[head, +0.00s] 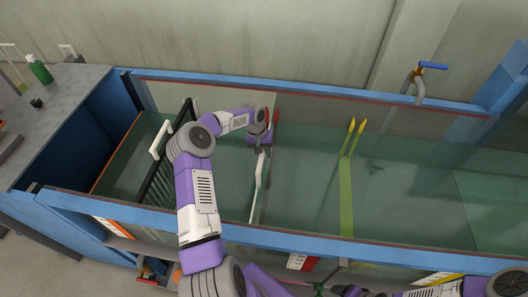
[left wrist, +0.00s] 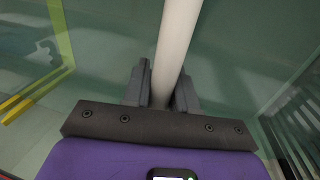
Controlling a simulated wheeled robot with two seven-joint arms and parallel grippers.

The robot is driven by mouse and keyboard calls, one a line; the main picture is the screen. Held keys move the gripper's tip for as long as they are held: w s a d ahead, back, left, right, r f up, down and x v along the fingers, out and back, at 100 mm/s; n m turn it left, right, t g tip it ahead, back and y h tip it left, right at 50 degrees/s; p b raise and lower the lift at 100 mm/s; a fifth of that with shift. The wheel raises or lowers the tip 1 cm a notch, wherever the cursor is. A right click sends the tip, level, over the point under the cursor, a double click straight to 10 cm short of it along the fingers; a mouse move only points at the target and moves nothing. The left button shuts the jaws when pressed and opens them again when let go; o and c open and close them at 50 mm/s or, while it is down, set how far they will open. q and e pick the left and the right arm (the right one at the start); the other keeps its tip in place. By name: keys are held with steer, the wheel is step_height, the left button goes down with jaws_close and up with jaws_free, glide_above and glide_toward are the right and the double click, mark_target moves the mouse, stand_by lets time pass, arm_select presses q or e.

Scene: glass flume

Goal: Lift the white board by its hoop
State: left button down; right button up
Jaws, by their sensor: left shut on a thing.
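A white hoop (head: 259,172) shows as a narrow bar inside the glass flume, running from my left gripper toward the near wall. My left gripper (head: 260,147) is over the flume, at the far end of this bar. In the left wrist view, my left gripper's jaws (left wrist: 160,88) are shut on the white bar (left wrist: 175,45), one finger on each side. The board under the hoop is seen almost edge-on, and I cannot tell its lower edge.
A black slatted rack (head: 160,180) with a white handle (head: 160,139) stands left in the flume. Blue rails (head: 330,243) edge the flume. A tap (head: 418,80) is at the back right.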

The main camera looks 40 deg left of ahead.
stand_by(0.3)
arm_select(q)
steer(key=shift+w+r, duration=0.1)
steer(key=shift+r, duration=0.3)
steer(key=shift+r+p, duration=3.1)
steer(key=shift+r, duration=2.15)
steer(key=shift+r, duration=0.1)
step_height(320, 180, up, 11)
steer(key=p, duration=0.6)
steer(key=shift+p, duration=0.35)
